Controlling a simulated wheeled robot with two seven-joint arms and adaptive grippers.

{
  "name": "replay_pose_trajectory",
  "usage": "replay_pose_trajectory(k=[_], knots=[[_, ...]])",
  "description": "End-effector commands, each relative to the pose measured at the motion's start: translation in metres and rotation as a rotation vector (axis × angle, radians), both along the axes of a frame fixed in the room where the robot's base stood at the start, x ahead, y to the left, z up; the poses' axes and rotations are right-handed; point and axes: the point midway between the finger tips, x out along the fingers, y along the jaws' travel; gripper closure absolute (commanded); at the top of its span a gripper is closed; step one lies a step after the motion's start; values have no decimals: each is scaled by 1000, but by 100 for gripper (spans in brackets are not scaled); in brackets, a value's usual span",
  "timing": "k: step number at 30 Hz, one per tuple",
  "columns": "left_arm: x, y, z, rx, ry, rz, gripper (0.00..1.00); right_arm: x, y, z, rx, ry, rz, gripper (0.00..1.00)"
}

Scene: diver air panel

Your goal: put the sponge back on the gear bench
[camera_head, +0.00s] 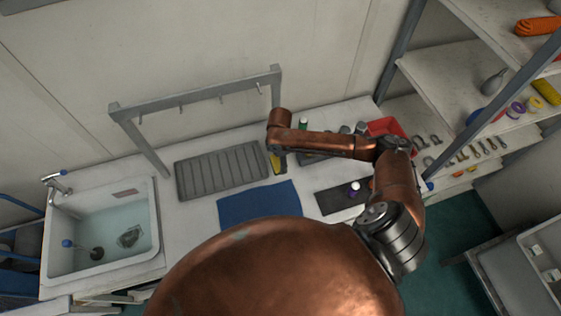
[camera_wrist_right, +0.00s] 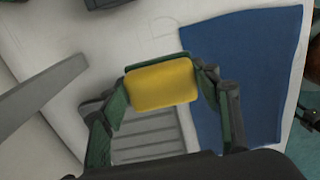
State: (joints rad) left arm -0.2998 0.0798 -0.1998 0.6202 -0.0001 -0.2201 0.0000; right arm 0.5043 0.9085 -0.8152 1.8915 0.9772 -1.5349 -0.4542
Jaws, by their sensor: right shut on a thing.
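The yellow sponge (camera_wrist_right: 161,84) is between the two fingers of my right gripper (camera_wrist_right: 163,88) in the right wrist view. The gripper is shut on it. In the head view the right gripper (camera_head: 279,163) is small and partly hidden by its own arm, with a bit of yellow sponge (camera_head: 275,162) showing. It is over the white gear bench (camera_head: 198,216), between the grey ribbed drain mat and the blue cloth. I cannot tell how high the sponge is above the bench. My left gripper is not in view.
The grey ribbed mat (camera_head: 222,170) and blue cloth (camera_head: 258,203) lie on the bench. A grey hook rack (camera_head: 195,97) stands behind. A sink (camera_head: 103,232) is at the left. A dark mat (camera_head: 343,198), red tray (camera_head: 388,127) and shelves (camera_head: 450,72) are at the right.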

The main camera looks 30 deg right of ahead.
Motion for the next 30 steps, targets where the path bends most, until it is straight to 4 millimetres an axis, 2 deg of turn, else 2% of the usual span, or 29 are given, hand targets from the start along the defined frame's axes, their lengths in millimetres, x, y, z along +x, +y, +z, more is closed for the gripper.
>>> replay_pose_trajectory(k=[3,6,11,18,30], knots=[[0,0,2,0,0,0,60,13,-9,-20,0,2,-4,78],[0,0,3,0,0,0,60,20,-14,-31,0,2,-2,78],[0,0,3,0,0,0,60,26,-18,-40,0,2,-2,78],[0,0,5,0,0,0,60,28,-20,-69,0,2,-1,78],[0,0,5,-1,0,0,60,28,-20,-76,0,1,-1,78]])
